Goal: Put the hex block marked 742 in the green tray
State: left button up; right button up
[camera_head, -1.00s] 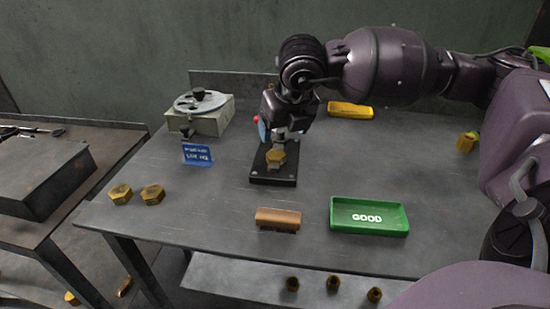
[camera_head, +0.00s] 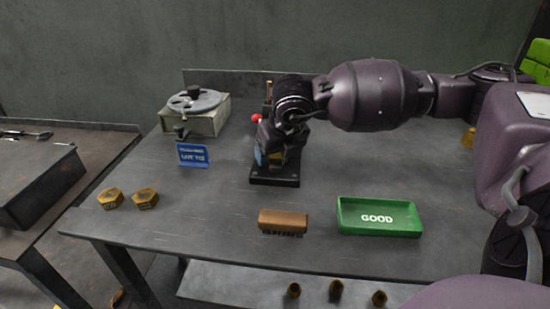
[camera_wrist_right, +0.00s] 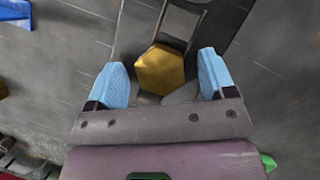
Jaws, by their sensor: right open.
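A brass hex block (camera_wrist_right: 160,68) sits on the black stand (camera_head: 274,181). No mark on it is readable, so I cannot tell whether it is 742. My right gripper (camera_head: 268,158) is down over it, hiding most of it in the head view. In the right wrist view the gripper's blue fingers (camera_wrist_right: 164,80) are open on either side of the block, with gaps visible. The green tray (camera_head: 378,230) marked GOOD is empty on the table's front right. Two more hex blocks, one (camera_head: 110,198) beside the other (camera_head: 145,198), lie at the table's left. My left gripper is not in view.
A wooden brush (camera_head: 283,221) lies left of the tray. A blue sign (camera_head: 193,155) and a grey device with a round dial (camera_head: 195,110) stand at the back left. Several brass pieces (camera_head: 336,290) are on the lower shelf. The table between stand and tray is clear.

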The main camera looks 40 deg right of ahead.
jog(key=c, duration=1.3)
